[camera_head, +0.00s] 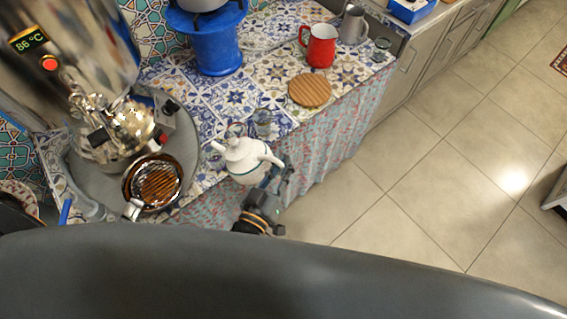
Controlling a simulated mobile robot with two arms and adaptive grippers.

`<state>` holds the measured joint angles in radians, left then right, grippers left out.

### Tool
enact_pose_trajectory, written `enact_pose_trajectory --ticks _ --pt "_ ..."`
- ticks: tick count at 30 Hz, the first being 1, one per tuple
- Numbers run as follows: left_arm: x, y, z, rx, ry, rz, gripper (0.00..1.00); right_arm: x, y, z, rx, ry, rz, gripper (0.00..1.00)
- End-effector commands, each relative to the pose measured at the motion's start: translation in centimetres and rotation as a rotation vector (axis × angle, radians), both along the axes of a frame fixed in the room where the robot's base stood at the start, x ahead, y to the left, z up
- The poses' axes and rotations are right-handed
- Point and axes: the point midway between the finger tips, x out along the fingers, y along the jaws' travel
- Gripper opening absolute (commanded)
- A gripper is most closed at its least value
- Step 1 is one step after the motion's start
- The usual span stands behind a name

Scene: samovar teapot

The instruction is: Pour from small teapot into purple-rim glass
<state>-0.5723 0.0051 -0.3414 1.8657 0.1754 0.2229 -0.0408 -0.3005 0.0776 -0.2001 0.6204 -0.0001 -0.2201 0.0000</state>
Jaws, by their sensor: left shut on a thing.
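The small white teapot (243,160) with blue trim is near the front edge of the tiled counter, in the middle-left of the head view. My left gripper (276,176) is shut on the teapot at its lower right side, and its fingers are partly hidden by the pot. A small clear glass (263,121) stands on the counter just behind the teapot, partly hidden. Another small glass (381,47) stands at the far right end of the counter. I cannot make out a purple rim on either one. My right gripper is not in view.
A large metal samovar (115,130) stands on a round grey tray (187,140) at left, with a brown round dish (153,182) in front. A red mug (319,46), grey pitcher (352,25), wooden coaster (310,90) and blue stand (216,42) are behind.

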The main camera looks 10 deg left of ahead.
Motion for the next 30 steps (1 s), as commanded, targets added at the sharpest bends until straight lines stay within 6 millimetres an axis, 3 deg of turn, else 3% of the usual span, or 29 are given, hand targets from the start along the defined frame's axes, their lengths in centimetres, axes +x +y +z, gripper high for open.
enact_pose_trajectory --ticks 30 --pt "0.2 0.4 1.6 -0.058 0.013 0.001 0.00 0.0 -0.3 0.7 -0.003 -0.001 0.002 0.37"
